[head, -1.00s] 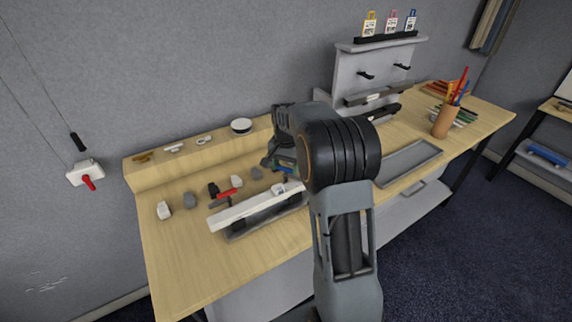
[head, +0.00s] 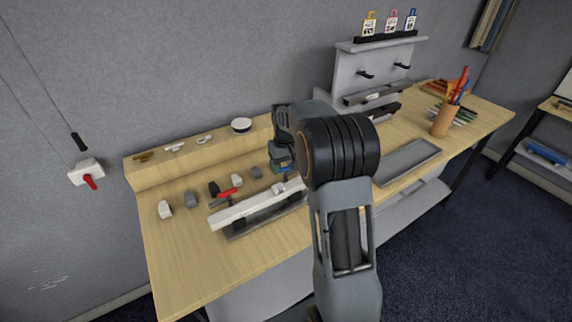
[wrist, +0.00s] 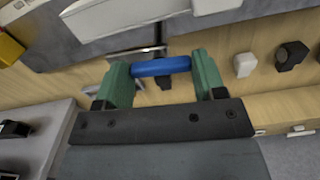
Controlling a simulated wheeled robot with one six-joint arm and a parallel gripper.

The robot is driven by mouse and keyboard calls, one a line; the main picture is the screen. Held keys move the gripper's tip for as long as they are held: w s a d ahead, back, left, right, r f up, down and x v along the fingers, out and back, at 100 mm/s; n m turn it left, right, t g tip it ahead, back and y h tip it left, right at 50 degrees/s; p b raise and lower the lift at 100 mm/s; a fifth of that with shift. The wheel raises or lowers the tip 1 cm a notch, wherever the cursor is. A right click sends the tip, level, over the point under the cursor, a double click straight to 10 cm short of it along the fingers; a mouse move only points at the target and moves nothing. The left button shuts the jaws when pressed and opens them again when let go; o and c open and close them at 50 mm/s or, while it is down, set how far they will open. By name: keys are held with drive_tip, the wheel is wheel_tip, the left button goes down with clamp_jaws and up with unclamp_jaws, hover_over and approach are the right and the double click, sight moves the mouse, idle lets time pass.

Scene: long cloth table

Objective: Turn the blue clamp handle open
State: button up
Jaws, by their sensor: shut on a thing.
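The blue clamp handle (wrist: 162,67) is a short bar, seen crosswise in the wrist view. My gripper (wrist: 160,60) has its two green fingers at either end of the handle and is shut on it. A dark rod (wrist: 159,38) runs from near the handle toward a long white bar (wrist: 120,18). In the head view my gripper (head: 283,166) is over the right end of the white bar (head: 248,207). My arm hides part of the clamp there.
A red handle (head: 227,192) lies left of my gripper, along the bar. Several small grey and white blocks, including a white one (head: 165,209), stand behind the bar. A grey tray (head: 408,162) and a pencil cup (head: 441,121) are to the right. The table's front left is clear.

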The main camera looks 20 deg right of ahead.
drive_tip(key=shift+r+n, duration=0.1)
drive_tip(key=shift+n, duration=0.6)
drive_tip(key=o, duration=0.9)
wheel_tip(320, 180, up, 14)
drive_tip(key=shift+f, duration=0.15)
idle(0.6)
drive_tip(key=m, duration=0.2)
approach(285, 167)
drive_tip(key=s, duration=0.1)
drive_tip(key=s+a+t, duration=0.1)
drive_tip(key=s+a, duration=0.2)
drive_tip(key=s, duration=0.4)
drive_tip(key=s+a+f+t, duration=0.1)
drive_tip(key=s+a, duration=0.2)
drive_tip(key=s, duration=0.4)
drive_tip(key=s+a+f+t, duration=0.1)
drive_tip(key=s+a+t, duration=0.1)
drive_tip(key=s, duration=0.5)
drive_tip(key=shift+s+a, duration=0.15)
drive_tip(key=shift+a, duration=0.75)
